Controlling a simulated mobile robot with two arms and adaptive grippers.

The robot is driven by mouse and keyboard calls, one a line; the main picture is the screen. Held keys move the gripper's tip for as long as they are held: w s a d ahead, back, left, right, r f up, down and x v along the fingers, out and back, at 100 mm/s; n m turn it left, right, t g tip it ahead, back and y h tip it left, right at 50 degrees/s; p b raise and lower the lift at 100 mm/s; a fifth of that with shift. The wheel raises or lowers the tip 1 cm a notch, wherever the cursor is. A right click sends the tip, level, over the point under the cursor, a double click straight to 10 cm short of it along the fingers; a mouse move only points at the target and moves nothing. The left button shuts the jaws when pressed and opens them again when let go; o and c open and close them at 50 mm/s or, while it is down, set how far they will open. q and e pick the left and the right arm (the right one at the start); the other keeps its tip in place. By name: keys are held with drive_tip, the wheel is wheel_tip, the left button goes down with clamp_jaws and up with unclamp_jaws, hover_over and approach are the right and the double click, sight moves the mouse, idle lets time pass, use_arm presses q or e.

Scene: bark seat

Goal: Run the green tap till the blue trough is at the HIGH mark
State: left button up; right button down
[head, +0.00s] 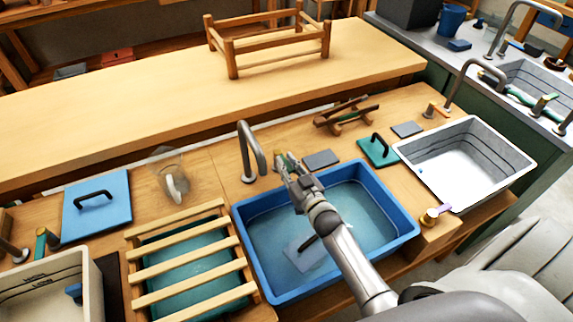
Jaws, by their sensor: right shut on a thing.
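The blue trough (404,238) is set in the wooden counter at the centre and holds clear bluish water. A grey plate with a dark handle (303,258) shows in it; I cannot tell whether it is under the water. The water's level against any mark is unreadable from here. A grey curved spout (245,140) stands at the trough's back left. The green tap (280,160) is just right of it, mostly hidden by my right gripper (284,168), which is shut on it. My right arm crosses over the trough. My left gripper is out of view.
A slatted wooden rack (185,262) over a teal basin is left of the trough. A white basin (525,168) is at right, another basin (95,285) at lower left. A blue lid (97,207) and a green lid (378,150) lie on the counter. The back bench is mostly clear.

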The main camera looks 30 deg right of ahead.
drive_tip(key=shift+d+r+n+y+p, duration=0.15)
drive_tip(key=shift+d+n+y+p, duration=0.2)
drive_tip(key=shift+n+y, duration=0.55)
drive_tip(key=shift+w+d+n+g+y+b, duration=0.1)
drive_tip(key=shift+d+n+g+y+b, duration=0.3)
drive_tip(key=shift+y, duration=0.6)
drive_tip(key=shift+w+d+n+g+y+p, duration=0.1)
drive_tip(key=shift+d+n+y, duration=0.15)
drive_tip(key=shift+n+y, duration=0.55)
drive_tip(key=c, duration=1.3)
unclamp_jaws()
drive_tip(key=shift+s, duration=0.15)
drive_tip(key=v, duration=1.1)
drive_tip(key=shift+s+d, duration=0.3)
drive_tip(key=shift+d, duration=0.05)
